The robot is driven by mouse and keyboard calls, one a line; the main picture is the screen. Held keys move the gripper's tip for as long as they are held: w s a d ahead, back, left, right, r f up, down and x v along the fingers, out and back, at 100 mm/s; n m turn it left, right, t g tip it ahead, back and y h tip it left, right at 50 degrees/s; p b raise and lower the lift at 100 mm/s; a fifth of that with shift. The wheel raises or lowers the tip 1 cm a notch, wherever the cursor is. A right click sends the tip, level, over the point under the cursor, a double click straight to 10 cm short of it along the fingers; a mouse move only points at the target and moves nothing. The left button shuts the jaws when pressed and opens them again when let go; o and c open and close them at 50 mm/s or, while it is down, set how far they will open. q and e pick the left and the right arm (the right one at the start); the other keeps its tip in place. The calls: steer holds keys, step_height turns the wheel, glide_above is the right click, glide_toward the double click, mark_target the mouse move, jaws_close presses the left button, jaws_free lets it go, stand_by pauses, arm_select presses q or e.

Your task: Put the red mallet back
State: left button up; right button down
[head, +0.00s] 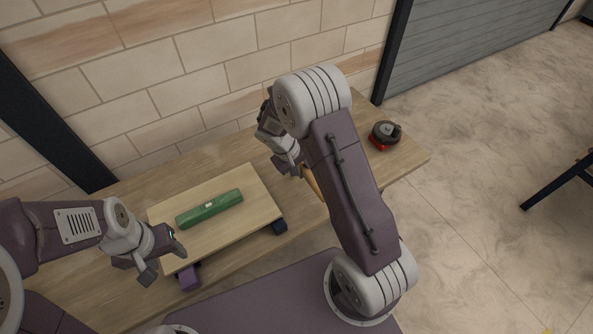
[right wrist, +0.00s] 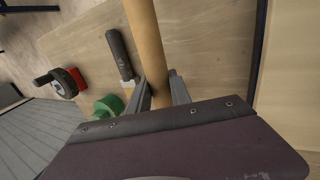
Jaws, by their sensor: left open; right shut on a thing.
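My right gripper (head: 296,170) is low over the wooden table and partly hidden by my own arm. In the right wrist view its fingers (right wrist: 160,92) are shut around a tan wooden handle (right wrist: 146,40). The handle also shows in the head view (head: 313,183), mostly behind my arm. It looks like the mallet's handle; no red mallet head is visible in either view. My left gripper (head: 165,262) is open and empty at the front left of the raised board, near its corner.
A green spirit level (head: 209,208) lies on a board (head: 250,190) raised on a purple block (head: 188,277) and a dark block (head: 279,227). A red-and-black round object (head: 384,135) sits at the table's right end. A dark-handled tool (right wrist: 119,52) and green object (right wrist: 104,107) lie near my right gripper.

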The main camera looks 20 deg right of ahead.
steer(key=shift+w+a+f, duration=0.2)
steer(key=shift+w+f, duration=0.2)
steer(key=shift+w, duration=0.25)
steer(key=shift+w+a+f, duration=0.15)
steer(key=shift+w+f, duration=0.25)
steer(key=shift+w, duration=0.2)
step_height(320, 180, down, 4)
steer(key=shift+r, duration=0.2)
steer(key=c, duration=1.2)
jaws_free()
steer(key=shift+o, duration=0.2)
steer(key=shift+f, duration=0.15)
steer(key=a+v, duration=0.1)
steer(key=v, duration=0.8)
steer(key=s+r+m+y, duration=0.1)
steer(key=s+r+y, duration=0.1)
steer(key=s, duration=0.7)
steer(key=s+r+y, duration=0.2)
steer(key=s, duration=0.6)
steer(key=shift+s+a+r+m+t+y, duration=0.3)
steer(key=shift+s+a+r+m, duration=0.05)
steer(key=shift+s+r+m, duration=0.05)
